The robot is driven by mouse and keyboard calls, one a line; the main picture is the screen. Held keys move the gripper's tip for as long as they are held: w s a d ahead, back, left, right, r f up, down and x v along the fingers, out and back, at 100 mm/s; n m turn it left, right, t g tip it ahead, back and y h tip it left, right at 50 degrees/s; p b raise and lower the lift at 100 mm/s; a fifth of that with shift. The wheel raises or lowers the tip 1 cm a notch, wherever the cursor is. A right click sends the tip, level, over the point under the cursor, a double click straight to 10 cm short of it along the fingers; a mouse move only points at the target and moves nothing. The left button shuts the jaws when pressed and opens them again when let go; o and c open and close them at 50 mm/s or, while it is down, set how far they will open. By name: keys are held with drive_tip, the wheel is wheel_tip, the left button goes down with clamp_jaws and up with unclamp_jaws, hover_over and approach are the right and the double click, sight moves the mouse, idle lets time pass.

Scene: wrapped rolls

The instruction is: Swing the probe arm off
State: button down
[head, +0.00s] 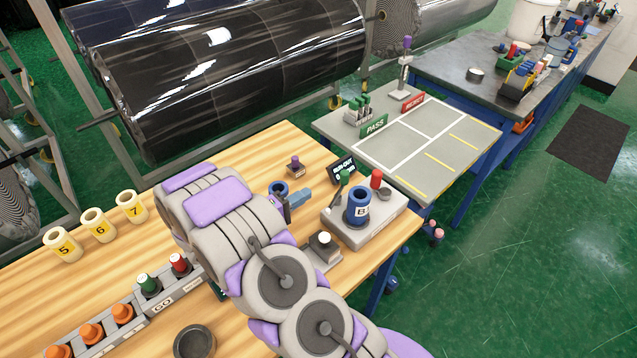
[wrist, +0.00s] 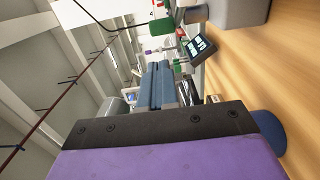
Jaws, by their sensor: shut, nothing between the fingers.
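A grey gauge fixture (head: 388,217) stands near the right end of the wooden table. A blue roll marked B (head: 358,206) stands upright on it. My gripper (head: 304,197) is left of the fixture, apart from the lever, with blue-grey fingers closed and empty. The fingers (wrist: 160,85) also show in the wrist view.
A red knob (head: 376,178) rises from the fixture. A dark run-out display (head: 342,169) stands behind it. A blue ring (head: 277,187) is close beside my gripper. A block with a white button (head: 322,245) is in front. The PASS/REJECT board (head: 420,140) lies beyond.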

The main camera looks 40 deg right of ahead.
sight(338, 192)
drive_tip(key=d+b, duration=0.1)
drive_tip(key=d, duration=0.8)
drive_tip(key=shift+w+b, duration=0.3)
